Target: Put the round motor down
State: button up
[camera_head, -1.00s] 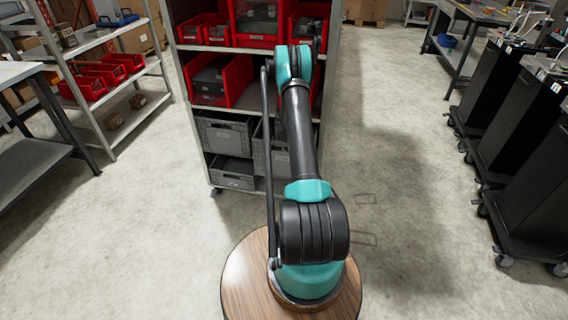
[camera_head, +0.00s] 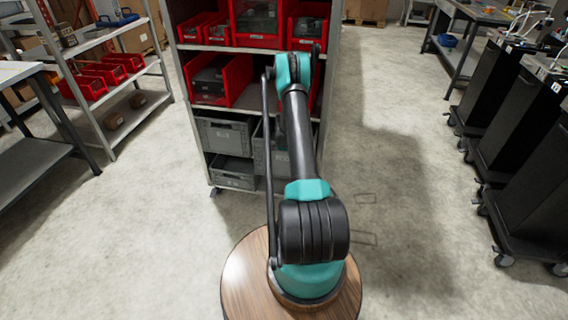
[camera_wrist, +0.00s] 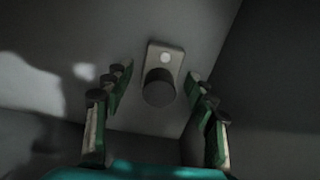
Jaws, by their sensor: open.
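The round motor (camera_wrist: 159,88) shows in the wrist view as a dark cylinder on a pale plate with a bright round spot. It appears to rest on a grey surface (camera_wrist: 205,30) with darker walls around it. My gripper (camera_wrist: 157,77) is open, with one green-and-black finger on each side of the motor. Gaps show between the fingers and the motor. In the head view the gripper and motor are hidden behind my arm, which reaches toward the shelf rack (camera_head: 333,60).
The rack holds red bins (camera_head: 240,78) above and grey crates (camera_head: 225,137) below. A shelf with red bins (camera_head: 125,62) stands at left, beside a table (camera_head: 30,160). Black carts (camera_head: 515,150) line the right. The floor (camera_head: 410,190) between the rack and carts is clear.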

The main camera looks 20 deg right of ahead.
jog(key=shift+r, duration=0.1)
notch_tip(320, 180, up, 12)
dwell(0.5)
dwell(1.1)
